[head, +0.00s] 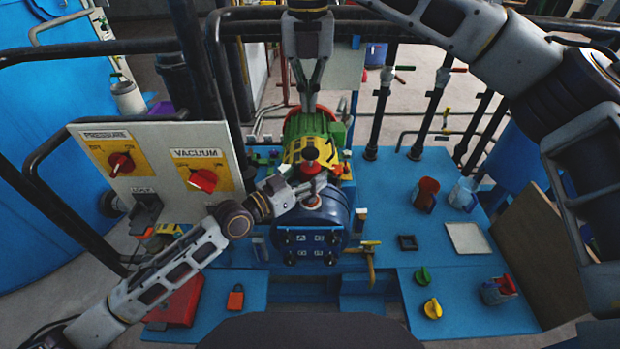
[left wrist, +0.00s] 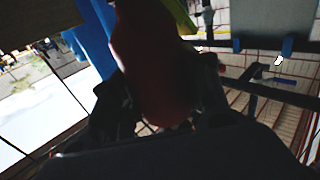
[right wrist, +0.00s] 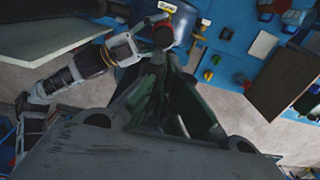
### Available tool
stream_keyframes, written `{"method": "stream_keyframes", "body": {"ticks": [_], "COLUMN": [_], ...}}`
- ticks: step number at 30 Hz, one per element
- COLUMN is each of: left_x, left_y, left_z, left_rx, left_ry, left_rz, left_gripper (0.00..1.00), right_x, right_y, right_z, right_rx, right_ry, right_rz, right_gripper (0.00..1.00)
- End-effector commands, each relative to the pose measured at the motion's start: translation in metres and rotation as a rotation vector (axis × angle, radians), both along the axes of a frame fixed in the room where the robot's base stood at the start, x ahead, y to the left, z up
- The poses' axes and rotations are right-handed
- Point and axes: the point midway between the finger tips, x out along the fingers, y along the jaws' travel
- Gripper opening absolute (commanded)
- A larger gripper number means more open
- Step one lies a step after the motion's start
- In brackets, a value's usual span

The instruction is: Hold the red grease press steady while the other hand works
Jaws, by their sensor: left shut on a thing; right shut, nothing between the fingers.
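The red grease press (head: 310,154) stands at the centre of the head view, above the blue drum-shaped unit (head: 311,224) and in front of the green and yellow machine (head: 327,125). My left gripper (head: 315,185) is shut on it from the lower left. In the left wrist view the red body (left wrist: 150,65) fills the space between the dark fingers, blurred and dark. My right gripper (head: 308,106) points down from the top, shut and empty, just beyond the press. In the right wrist view its closed fingers (right wrist: 158,62) are close to the red top (right wrist: 163,37); contact is unclear.
A panel (head: 160,175) with red PRESSURE and VACUUM knobs stands at the left. Dark pipes with valves (head: 432,105) rise at the back right. Cups (head: 426,195), a white square (head: 467,238) and green and yellow knobs (head: 432,308) sit on the blue deck at the right.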

Motion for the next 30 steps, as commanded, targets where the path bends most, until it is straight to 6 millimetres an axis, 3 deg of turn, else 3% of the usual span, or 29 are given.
{"method": "stream_keyframes", "body": {"ticks": [6, 17, 23, 30], "left_x": [0.000, 0.000, 0.000, 0.000], "left_y": [0.000, 0.000, 0.000, 0.000], "left_z": [0.000, 0.000, 0.000, 0.000], "left_rx": [0.000, 0.001, 0.000, 0.000], "left_ry": [0.000, -0.001, 0.000, 0.000], "left_rz": [0.000, 0.000, 0.000, 0.000], "left_gripper": [0.07, 0.07, 0.07, 0.07], "right_x": [0.001, 0.001, 0.001, 0.001], "right_y": [0.001, 0.001, 0.000, 0.000], "right_z": [0.017, 0.018, 0.010, -0.014], "right_rx": [-0.003, -0.004, -0.004, -0.005], "right_ry": [0.006, 0.007, 0.007, 0.009], "right_rz": [0.001, 0.001, 0.000, 0.001], "right_gripper": [0.00, 0.00, 0.00, 0.00]}}
